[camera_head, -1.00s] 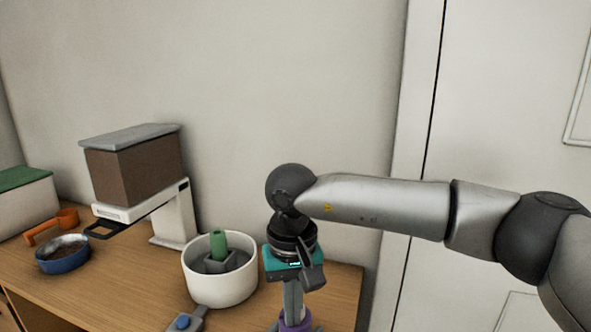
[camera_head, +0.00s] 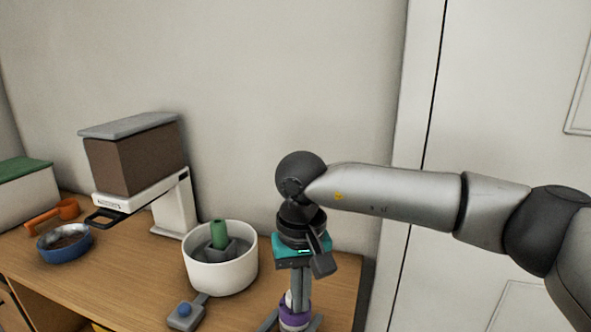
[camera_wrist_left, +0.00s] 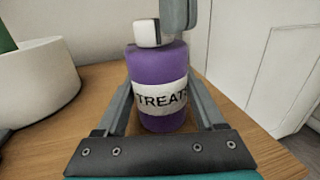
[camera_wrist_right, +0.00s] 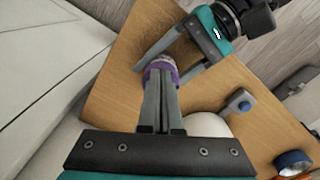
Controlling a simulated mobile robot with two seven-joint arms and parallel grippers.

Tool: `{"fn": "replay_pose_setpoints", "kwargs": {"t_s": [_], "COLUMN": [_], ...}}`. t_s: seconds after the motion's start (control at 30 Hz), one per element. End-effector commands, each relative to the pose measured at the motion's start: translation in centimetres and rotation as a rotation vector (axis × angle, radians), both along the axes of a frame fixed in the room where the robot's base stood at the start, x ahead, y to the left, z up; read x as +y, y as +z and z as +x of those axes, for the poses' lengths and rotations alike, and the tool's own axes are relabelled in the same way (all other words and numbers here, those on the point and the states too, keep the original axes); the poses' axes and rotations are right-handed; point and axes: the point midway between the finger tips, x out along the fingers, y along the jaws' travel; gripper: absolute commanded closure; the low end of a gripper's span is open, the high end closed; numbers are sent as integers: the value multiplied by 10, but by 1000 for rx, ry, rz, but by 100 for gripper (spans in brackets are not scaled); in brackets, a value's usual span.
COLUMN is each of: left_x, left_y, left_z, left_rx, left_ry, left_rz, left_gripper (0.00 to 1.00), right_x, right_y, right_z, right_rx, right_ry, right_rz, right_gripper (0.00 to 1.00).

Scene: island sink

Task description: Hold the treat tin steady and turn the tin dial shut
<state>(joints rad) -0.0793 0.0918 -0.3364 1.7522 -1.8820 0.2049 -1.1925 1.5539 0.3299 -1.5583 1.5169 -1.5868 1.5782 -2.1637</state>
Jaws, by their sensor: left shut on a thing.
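The purple treat tin (camera_head: 296,320) stands on the wooden top, with its "TREATS" label facing the left wrist camera (camera_wrist_left: 160,98). My left gripper (camera_wrist_left: 163,105) has its fingers on either side of the tin and is shut on it low on the body. The tin dial (camera_wrist_left: 147,33), a whitish block on top of the tin, shows in the left wrist view. My right gripper (camera_head: 297,302) points down onto the tin top. Its two fingers (camera_wrist_right: 162,72) are close together at the dial. They hide much of it, so whether they grip it is unclear.
A white pot (camera_head: 222,279) with a green-handled thing stands left of the tin. A grey block with a blue knob (camera_head: 184,312) lies in front. Further left are a brown-and-white machine (camera_head: 135,160), a blue bowl (camera_head: 66,253) and an orange scoop (camera_head: 45,218).

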Motion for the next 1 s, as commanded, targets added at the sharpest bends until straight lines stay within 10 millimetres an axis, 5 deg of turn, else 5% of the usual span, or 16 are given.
{"fn": "replay_pose_setpoints", "kwargs": {"t_s": [0.27, 0.7, 1.0], "left_x": [-1, 0, 0], "left_y": [-1, -1, -1], "left_z": [-1, 0, 0], "left_rx": [2, 2, 2], "left_ry": [-3, -1, 0], "left_rz": [1, 1, 1], "left_gripper": [93, 93, 93], "right_x": [-2, -2, -2], "right_y": [3, 52, 61], "right_z": [-6, -6, -7], "right_rx": [-3, -1, 0], "right_ry": [-1, 0, 1], "right_rz": [2, 1, 1], "right_gripper": [100, 100, 100]}}
